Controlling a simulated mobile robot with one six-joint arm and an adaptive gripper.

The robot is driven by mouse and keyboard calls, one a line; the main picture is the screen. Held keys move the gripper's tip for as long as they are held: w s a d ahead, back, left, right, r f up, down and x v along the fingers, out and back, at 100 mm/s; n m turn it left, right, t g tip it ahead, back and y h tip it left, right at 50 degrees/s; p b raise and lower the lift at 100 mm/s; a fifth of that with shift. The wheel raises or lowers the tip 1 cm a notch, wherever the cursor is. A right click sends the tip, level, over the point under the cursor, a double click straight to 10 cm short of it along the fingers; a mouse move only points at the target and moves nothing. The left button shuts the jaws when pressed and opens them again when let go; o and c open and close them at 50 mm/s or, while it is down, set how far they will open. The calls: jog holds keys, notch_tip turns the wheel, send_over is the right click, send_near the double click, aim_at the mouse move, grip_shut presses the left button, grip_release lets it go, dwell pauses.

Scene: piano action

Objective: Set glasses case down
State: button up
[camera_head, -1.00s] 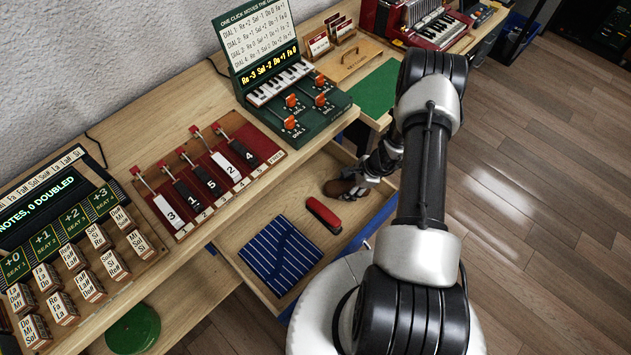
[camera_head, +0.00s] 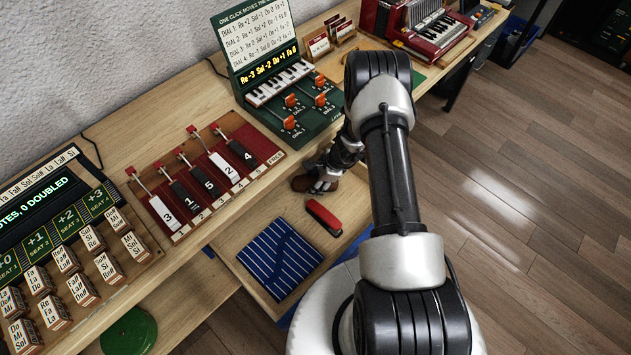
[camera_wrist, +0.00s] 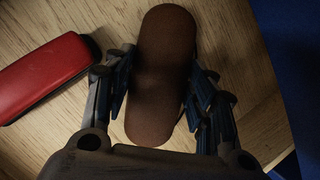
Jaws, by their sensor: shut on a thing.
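The glasses case appears to be the brown, rounded long thing (camera_wrist: 163,75) between my fingers in the wrist view. My gripper (camera_wrist: 162,85) is shut on it, one finger on each long side. In the head view the brown case (camera_head: 302,183) shows at my gripper (camera_head: 322,178), over the open drawer (camera_head: 238,238). The wrist view shows the drawer's wooden floor below; I cannot tell whether the case touches it. A red, narrow case-like object (camera_head: 323,217) lies in the drawer in front, and shows at the left in the wrist view (camera_wrist: 45,75).
A folded dark blue striped cloth (camera_head: 280,258) lies in the drawer. The desk above carries a lever board (camera_head: 205,178), a green dial box (camera_head: 290,100) and a red accordion (camera_head: 425,25). A green round thing (camera_head: 130,330) is below at the left.

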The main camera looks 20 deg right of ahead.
jog(key=shift+f, duration=0.15)
jog(key=o, duration=1.1)
jog(key=shift+d+r, duration=0.1)
jog(key=shift+r, duration=0.4)
jog(key=p+v, duration=0.2)
jog(key=v, duration=0.5)
jog(key=shift+s+f, duration=0.1)
